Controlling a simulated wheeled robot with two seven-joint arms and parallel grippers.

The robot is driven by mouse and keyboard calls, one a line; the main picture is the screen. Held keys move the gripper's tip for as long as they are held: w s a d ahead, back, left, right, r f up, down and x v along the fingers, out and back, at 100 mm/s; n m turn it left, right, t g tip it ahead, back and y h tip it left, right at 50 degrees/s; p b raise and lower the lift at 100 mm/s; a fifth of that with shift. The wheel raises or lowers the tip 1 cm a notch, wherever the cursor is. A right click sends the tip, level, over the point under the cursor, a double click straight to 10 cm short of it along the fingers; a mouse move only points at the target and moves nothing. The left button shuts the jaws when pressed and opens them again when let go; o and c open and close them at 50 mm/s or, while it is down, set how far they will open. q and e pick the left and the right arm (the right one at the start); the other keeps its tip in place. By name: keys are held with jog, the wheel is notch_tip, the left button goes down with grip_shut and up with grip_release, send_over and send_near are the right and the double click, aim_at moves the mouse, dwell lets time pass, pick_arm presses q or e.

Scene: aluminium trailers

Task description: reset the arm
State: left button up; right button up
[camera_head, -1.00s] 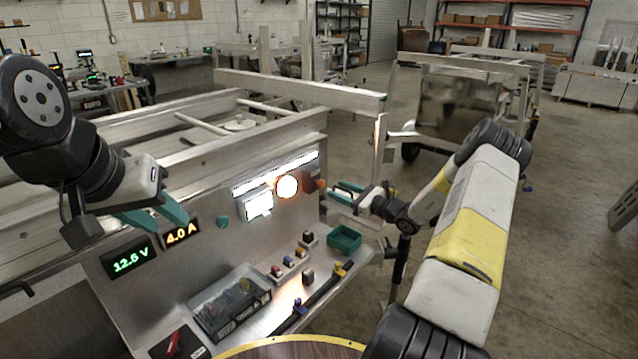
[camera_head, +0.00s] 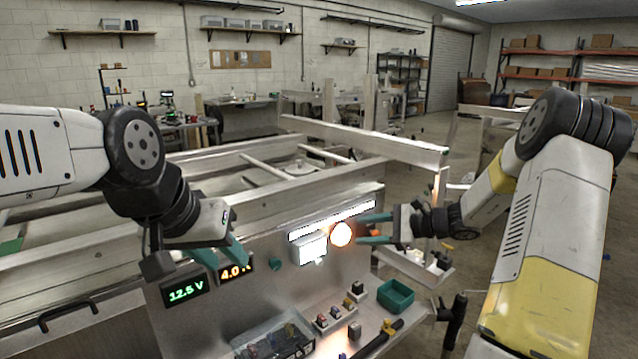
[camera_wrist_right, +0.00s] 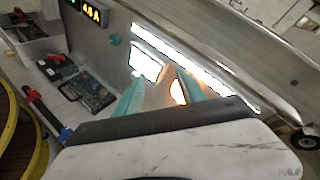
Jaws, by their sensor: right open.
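My right gripper (camera_head: 360,229) is open and empty, with its teal fingers pointing left toward the panel, just right of the glowing round lamp (camera_head: 341,234). In the right wrist view the fingers (camera_wrist_right: 160,85) stand apart, with the lamp (camera_wrist_right: 178,92) showing between them; whether they touch the panel cannot be told. My left gripper (camera_head: 230,266) hangs at the left of the panel, its teal fingers apart and nothing seen between them. It is close to the 12.5 V display (camera_head: 185,291) and partly overlaps the 4.0 A display (camera_head: 236,272).
The grey panel (camera_head: 300,285) also carries a white lit box (camera_head: 310,247) and a teal knob (camera_head: 275,264). Below are a green bin (camera_head: 396,295), small switches (camera_head: 328,319) and a clear tray (camera_head: 272,340). Aluminium trailer rails (camera_head: 365,140) run behind. Floor is open at the back right.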

jog(key=s+a+r+n+g+h, duration=0.25)
jog(key=s+a+r+n, duration=0.25)
jog(key=s, duration=0.3)
jog(key=s+d+r+n+t+h, duration=0.1)
jog(key=s+r+n+h, duration=0.1)
jog(key=s, duration=0.5)
jog(key=s+d+r+n+h, duration=0.2)
jog(key=s+r+n+h, duration=0.1)
jog(key=s+n, duration=0.3)
jog(key=s+d+r+n+t+h, duration=0.1)
jog(key=s+d+r+n+h, duration=0.1)
jog(key=s, duration=0.7)
jog(key=shift+s+r+n+t+h, duration=0.35)
jog(key=shift+r+n+h, duration=0.2)
jog(key=shift+r+n, duration=0.3)
jog(key=shift+d, duration=0.1)
